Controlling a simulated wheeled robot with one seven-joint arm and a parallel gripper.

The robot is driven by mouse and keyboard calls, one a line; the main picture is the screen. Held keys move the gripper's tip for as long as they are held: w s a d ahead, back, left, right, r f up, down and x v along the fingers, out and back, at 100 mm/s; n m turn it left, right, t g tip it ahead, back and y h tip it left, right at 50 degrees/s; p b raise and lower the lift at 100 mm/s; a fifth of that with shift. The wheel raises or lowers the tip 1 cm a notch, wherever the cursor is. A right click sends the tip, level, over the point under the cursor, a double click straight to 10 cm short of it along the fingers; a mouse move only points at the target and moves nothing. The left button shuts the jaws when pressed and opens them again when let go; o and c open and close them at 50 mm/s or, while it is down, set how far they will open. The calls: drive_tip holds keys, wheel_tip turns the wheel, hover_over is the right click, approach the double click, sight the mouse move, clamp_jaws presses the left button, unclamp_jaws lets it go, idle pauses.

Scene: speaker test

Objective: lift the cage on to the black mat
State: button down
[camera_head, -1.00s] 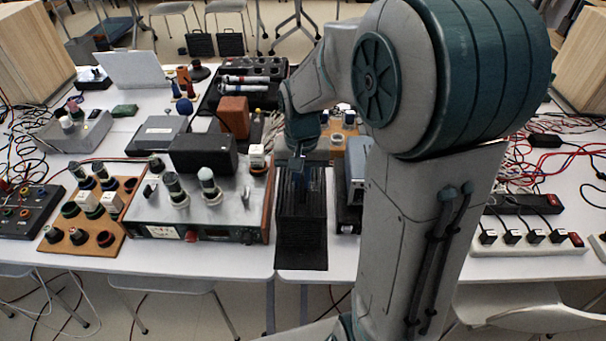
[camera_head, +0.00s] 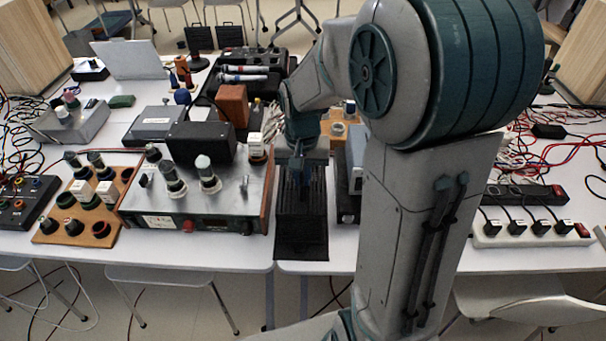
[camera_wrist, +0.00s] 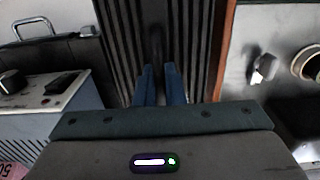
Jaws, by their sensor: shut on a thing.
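The cage (camera_head: 316,205) is a black, slatted box right of the large grey instrument. Its dark slats also fill the upper middle of the wrist view (camera_wrist: 125,35). My gripper (camera_head: 301,180) points down over it, and its two blue fingers (camera_wrist: 159,72) are closed on a dark upright part of the cage. A flat black area, apparently the black mat (camera_head: 302,247), shows at the table's front edge just before the cage. Black on black, I cannot tell whether the cage's underside touches it.
The grey instrument (camera_head: 235,215) with wooden sides stands close on the left. A grey-blue box (camera_head: 355,165) with a handle stands close on the right. A black box (camera_head: 200,143) lies on the instrument. Power strips (camera_head: 530,232) and cables lie farther right.

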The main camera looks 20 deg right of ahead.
drive_tip(key=shift+s+f+b, duration=0.1)
drive_tip(key=shift+f+b, duration=0.2)
drive_tip(key=shift+f, duration=0.1)
idle(0.8)
drive_tip(key=c, duration=1.4)
unclamp_jaws()
drive_tip(key=shift+c, duration=0.2)
drive_tip(key=shift+r, duration=0.1)
wheel_tip(320, 180, up, 14)
drive_tip(key=p, duration=0.1)
drive_tip(key=s+f+n+t+p, duration=0.2)
drive_tip(key=s+n+p, duration=0.1)
drive_tip(key=s, duration=1)
drive_tip(key=shift+s+t, duration=0.3)
drive_tip(key=shift+t, duration=0.1)
